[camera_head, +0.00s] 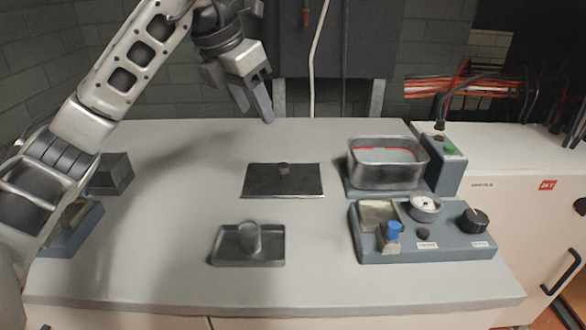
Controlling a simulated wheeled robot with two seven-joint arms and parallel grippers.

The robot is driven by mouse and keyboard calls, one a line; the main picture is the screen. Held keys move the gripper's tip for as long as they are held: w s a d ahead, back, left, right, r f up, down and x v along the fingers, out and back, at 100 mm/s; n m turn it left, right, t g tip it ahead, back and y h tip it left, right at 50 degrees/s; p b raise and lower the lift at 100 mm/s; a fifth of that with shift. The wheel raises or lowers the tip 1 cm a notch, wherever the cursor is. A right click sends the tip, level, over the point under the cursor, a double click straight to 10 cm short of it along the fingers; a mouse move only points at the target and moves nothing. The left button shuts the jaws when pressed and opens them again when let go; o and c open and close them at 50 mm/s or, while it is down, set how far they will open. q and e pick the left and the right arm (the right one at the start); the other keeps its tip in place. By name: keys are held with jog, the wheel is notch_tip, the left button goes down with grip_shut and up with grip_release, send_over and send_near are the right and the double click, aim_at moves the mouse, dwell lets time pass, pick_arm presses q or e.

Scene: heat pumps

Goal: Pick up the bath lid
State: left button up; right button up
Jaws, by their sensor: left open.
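The bath lid (260,181) looks like a flat dark rectangular plate with a small round knob (283,168) on top. It lies flat on the grey table, left of the metal bath (387,170). The bath is an open box with pale liquid and a red line inside its rim. My left gripper (256,105) is above the table's back part, up and slightly left of the lid, apart from it. It is open with nothing between its fingers. My right gripper is not in view.
A dark tray (228,255) with a metal cup (249,238) stands in front of the lid. A blue-grey control unit (440,243) with a gauge and knob is at the right. A dark block (112,174) sits at the left under my arm. The table (180,215) is clear around the lid.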

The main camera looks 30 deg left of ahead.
pick_arm(q)
send_over(282, 165)
jog(key=s+a, duration=0.1)
jog(key=s, duration=0.2)
notch_tip(282, 165, down, 9)
jog(key=shift+w+a+r+b, duration=0.1)
jog(key=shift+a+r+b, duration=0.1)
jog(key=shift+b, duration=0.15)
jog(key=shift+d+x, duration=0.15)
jog(key=shift+x, duration=1.3)
jog(key=shift+d+x, duration=0.15)
jog(key=shift+x, duration=1.25)
jog(key=shift+w+r, duration=0.15)
grip_shut()
